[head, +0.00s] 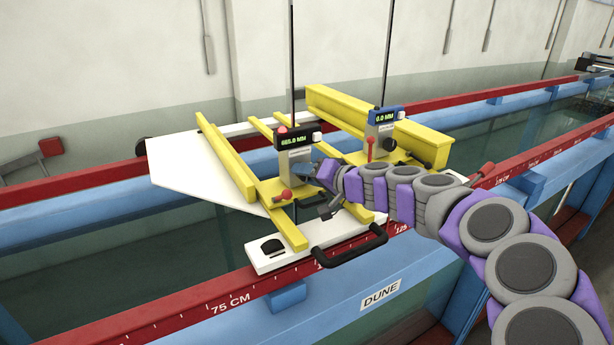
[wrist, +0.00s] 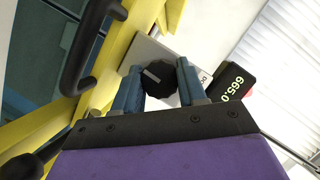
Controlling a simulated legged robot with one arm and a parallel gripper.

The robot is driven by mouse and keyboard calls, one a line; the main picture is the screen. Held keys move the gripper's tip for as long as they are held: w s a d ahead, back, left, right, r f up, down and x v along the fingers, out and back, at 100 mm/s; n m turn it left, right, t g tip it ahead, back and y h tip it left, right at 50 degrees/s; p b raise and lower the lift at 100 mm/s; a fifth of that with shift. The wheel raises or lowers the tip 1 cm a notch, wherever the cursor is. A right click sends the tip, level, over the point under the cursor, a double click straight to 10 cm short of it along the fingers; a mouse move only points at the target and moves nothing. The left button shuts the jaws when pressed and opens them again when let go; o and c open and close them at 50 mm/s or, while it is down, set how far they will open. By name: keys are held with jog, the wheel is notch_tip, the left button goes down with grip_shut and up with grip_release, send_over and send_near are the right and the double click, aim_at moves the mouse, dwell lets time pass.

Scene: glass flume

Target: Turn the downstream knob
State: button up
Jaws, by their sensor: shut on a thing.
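A black knob (wrist: 157,80) with a pale mark on its face sits between the two blue fingers of my gripper (wrist: 158,76) in the wrist view. My gripper is shut on it. The knob is on the grey plate (wrist: 148,48) below a black gauge display (wrist: 236,84) that reads 665.0. In the head view my gripper (head: 306,170) reaches the left gauge post (head: 291,169) from the right, and hides the knob there. A second gauge (head: 384,118) with a blue head reads 0.0 MM and has its own black knob (head: 389,144). I cannot read which knob is downstream.
Yellow beams (head: 227,158) and a white carriage plate (head: 190,172) span the flume rails. A black handle (head: 345,248) is at the front. The red rail (head: 200,310) runs along the near side.

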jog(key=m+b, duration=0.1)
jog(key=m+y+b, duration=0.1)
jog(key=shift+f+m, duration=0.2)
jog(key=shift+m, duration=0.1)
jog(key=shift+d+m+t+y+b, duration=0.1)
jog(key=shift+m+t+y+b, duration=0.2)
jog(key=shift+m+y+b, duration=1.05)
jog(key=shift+f+m+h, duration=0.1)
jog(key=shift+m+h, duration=0.25)
jog(key=shift+h, duration=0.1)
jog(key=o, duration=1.1)
jog(key=shift+w+d, duration=0.1)
jog(key=shift+d, duration=0.2)
jog(key=shift+c, duration=0.2)
jog(key=shift+r, duration=0.2)
jog(key=b+v, duration=0.2)
jog(key=v, duration=1.5)
jog(key=shift+d+f, duration=0.2)
